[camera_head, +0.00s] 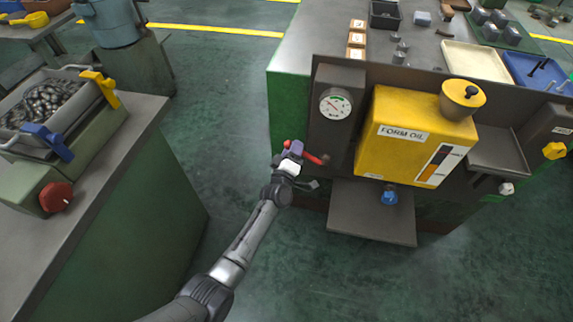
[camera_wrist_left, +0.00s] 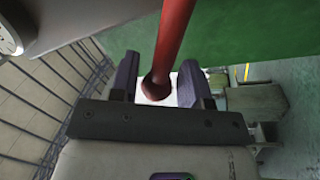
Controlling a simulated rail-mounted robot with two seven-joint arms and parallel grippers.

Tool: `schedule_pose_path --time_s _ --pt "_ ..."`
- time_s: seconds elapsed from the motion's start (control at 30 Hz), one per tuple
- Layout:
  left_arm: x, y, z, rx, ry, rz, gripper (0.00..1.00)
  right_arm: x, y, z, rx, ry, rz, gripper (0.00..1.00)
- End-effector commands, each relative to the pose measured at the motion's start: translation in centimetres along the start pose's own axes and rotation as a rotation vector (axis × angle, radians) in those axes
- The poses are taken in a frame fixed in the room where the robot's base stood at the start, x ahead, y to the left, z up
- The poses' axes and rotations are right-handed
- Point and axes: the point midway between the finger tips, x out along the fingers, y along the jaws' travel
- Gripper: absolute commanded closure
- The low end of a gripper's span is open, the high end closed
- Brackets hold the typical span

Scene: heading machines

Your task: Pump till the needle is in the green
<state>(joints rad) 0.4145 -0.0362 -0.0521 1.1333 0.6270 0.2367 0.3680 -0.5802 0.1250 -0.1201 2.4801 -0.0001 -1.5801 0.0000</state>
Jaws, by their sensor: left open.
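A round white pressure gauge (camera_head: 336,104) sits on a dark panel at the front of the machine. Its needle is too small to read for certain. Below it a red pump lever (camera_head: 313,158) sticks out to the left from the panel. My left gripper (camera_head: 298,165) is at the outer end of the lever. In the left wrist view the lever (camera_wrist_left: 173,45) runs between the two purple-grey fingers of the left gripper (camera_wrist_left: 160,80), which stand apart with gaps beside it. A corner of the gauge (camera_wrist_left: 8,35) shows there. My right gripper is out of view.
A yellow form oil tank (camera_head: 395,120) with a blue tap (camera_head: 389,197) is right of the gauge, above a grey shelf (camera_head: 370,215). A green bench with a red knob (camera_head: 56,197) stands at left. Open floor lies between.

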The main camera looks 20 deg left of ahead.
Motion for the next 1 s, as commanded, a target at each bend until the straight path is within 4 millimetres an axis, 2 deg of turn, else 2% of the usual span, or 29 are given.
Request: schedule_pose_path --time_s 0.4,0.6,0.8,1.0 --pt "-7.9 0.2 -0.1 0.0 -0.002 -0.002 0.57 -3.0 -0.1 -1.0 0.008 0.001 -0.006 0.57" --pt "-10.9 0.1 0.0 0.0 -0.002 -0.001 0.57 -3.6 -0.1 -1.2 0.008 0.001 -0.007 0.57" --pt "-12.5 0.1 0.0 0.0 -0.002 -0.001 0.57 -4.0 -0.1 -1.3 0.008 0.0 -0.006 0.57" --pt "-13.0 0.1 0.0 0.0 -0.001 0.0 0.57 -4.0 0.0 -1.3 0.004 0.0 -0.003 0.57"
